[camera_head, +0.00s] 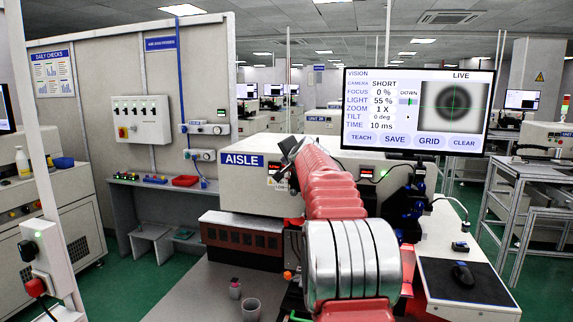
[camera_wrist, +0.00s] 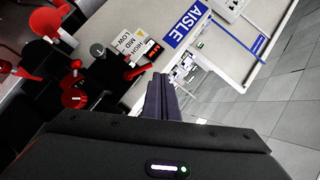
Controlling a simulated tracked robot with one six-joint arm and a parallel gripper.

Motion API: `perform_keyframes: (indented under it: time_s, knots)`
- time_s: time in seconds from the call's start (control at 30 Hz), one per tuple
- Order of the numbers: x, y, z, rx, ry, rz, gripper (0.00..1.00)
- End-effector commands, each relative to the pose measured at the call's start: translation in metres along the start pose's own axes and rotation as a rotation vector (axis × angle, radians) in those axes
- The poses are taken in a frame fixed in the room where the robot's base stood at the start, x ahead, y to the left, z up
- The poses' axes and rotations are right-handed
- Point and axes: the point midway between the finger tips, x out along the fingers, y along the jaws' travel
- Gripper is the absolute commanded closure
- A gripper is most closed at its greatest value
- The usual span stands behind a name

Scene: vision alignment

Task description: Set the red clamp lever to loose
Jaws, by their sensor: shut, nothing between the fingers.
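Several red parts sit on dark equipment at the left of the wrist view. A red round part (camera_wrist: 47,22) is at the upper left, and a red knobbed part (camera_wrist: 75,88) is below it. I cannot tell which of these, if any, is the clamp lever, or how it is set. My gripper (camera_wrist: 162,78) is shut and empty, its fingertips to the right of these red parts and apart from them in the picture. In the head view my gripper (camera_head: 287,160) is raised in front of the AISLE machine, and my red arm hides part of the bench.
The vision monitor (camera_head: 418,110) shows a live picture of a dark ring. A LOW/MID/HIGH label (camera_wrist: 126,44) is beside a grey knob (camera_wrist: 97,49). Dark stage equipment (camera_head: 405,208) stands right of my arm.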

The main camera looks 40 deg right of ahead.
Motion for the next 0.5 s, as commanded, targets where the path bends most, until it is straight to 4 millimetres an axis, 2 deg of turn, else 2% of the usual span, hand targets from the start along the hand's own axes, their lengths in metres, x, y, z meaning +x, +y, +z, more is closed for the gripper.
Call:
perform_keyframes:
  time_s: [0.5]
  knots:
    - [-0.062,-0.021,0.006,-0.001,-0.002,-0.002,1.00]
